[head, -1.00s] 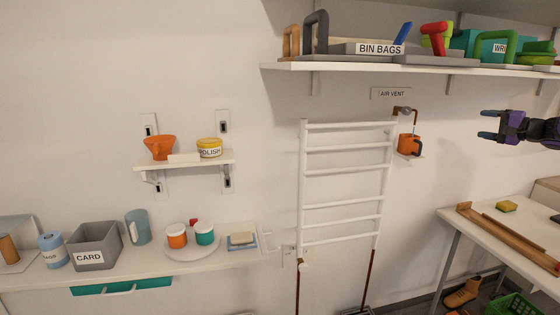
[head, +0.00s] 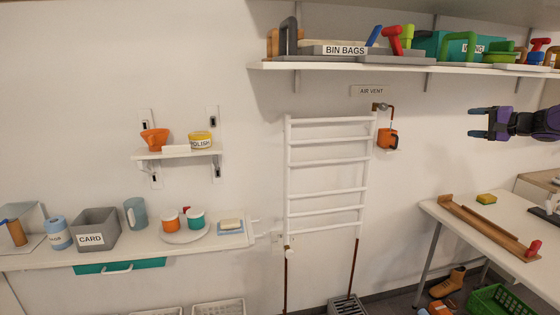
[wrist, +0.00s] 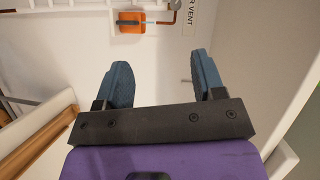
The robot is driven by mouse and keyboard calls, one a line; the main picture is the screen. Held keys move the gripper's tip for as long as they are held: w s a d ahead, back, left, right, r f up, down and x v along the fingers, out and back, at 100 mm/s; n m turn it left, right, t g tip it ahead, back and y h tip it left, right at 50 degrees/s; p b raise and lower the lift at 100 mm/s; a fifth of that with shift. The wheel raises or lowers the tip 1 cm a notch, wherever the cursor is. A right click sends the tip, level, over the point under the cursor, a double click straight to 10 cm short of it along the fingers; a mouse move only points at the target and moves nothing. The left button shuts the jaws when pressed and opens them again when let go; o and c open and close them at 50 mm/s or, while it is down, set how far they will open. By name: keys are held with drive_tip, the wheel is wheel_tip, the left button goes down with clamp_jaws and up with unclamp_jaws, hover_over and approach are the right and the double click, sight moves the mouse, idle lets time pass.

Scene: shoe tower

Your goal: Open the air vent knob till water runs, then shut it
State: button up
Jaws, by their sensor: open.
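The air vent knob (head: 380,106) is a small grey fitting at the top right corner of the white ladder radiator (head: 328,163). A bent copper pipe (head: 392,113) runs from it. An orange cup (head: 387,140) sits below the pipe against the wall. My gripper (head: 473,122) is open and empty, in the air to the right of the cup and knob, and touches neither. In the wrist view the orange cup (wrist: 131,22) and copper pipe (wrist: 166,20) show at the top, beyond the open fingers (wrist: 162,75). I cannot tell whether any water runs.
An AIR VENT label (head: 371,91) is above the knob. A long loaded shelf (head: 400,69) overhangs the radiator. A bench (head: 432,211) with a wooden rail (head: 490,228) stands below my gripper. A small shelf (head: 180,154) and a low counter (head: 110,257) are on the left. The wall between cup and gripper is bare.

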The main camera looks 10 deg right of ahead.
drive_tip(key=s+a+r+n+g, duration=0.1)
drive_tip(key=s+a+n+g, duration=0.15)
drive_tip(key=a, duration=0.95)
drive_tip(key=s+a+r+n+g, duration=0.15)
drive_tip(key=a+g, duration=0.25)
drive_tip(key=a, duration=0.9)
drive_tip(key=s+a+n+g+h, duration=0.3)
drive_tip(key=s+a+h, duration=0.1)
drive_tip(key=s+a, duration=0.9)
drive_tip(key=s+a+f+n+h, duration=0.1)
drive_tip(key=s+f+h, duration=0.1)
drive_tip(key=s, duration=1)
drive_tip(key=s+a+f+n+h, duration=0.2)
drive_tip(key=s, duration=1)
drive_tip(key=shift+a+f, duration=0.25)
drive_tip(key=shift+f, duration=0.1)
drive_tip(key=shift+t, duration=0.25)
